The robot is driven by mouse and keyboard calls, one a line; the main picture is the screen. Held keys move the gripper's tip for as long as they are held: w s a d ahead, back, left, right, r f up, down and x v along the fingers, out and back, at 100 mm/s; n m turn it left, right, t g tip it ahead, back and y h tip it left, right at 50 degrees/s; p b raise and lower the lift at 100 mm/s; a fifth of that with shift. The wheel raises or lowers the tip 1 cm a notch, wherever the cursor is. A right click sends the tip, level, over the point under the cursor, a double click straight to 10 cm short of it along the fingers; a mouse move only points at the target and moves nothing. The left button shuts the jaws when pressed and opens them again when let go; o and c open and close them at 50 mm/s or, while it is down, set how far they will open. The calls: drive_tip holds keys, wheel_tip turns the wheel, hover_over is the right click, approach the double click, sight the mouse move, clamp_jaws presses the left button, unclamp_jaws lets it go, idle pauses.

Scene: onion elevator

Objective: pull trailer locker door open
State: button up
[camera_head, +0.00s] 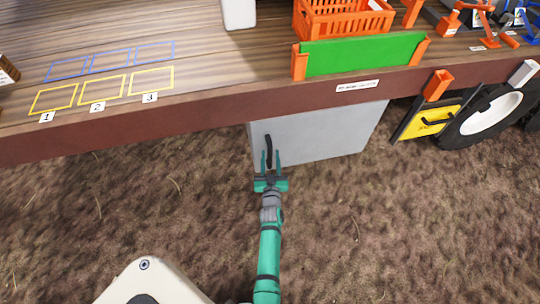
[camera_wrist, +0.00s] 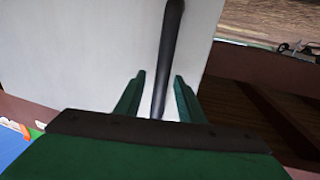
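The trailer locker door (camera_head: 318,133) is a light grey panel below the trailer bed's edge, and it looks closed. A black bar handle (camera_head: 268,148) stands upright near its left side. My gripper (camera_head: 270,160) is at the handle with its green fingers apart, one on each side of the bar. In the wrist view the handle (camera_wrist: 170,55) runs down between the two fingers of my gripper (camera_wrist: 158,95), with gaps on both sides. The lower end of the handle is hidden behind the gripper body.
The wooden trailer bed (camera_head: 215,65) overhangs the locker. On it are an orange crate (camera_head: 340,22), a green board (camera_head: 362,54) and numbered yellow and blue outlines. A wheel (camera_head: 490,112) and a yellow panel (camera_head: 428,122) are at right. Brown ground (camera_head: 120,215) in front is clear.

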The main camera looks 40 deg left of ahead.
drive_tip(key=shift+w+a, duration=0.35)
drive_tip(key=shift+w, duration=0.05)
clamp_jaws()
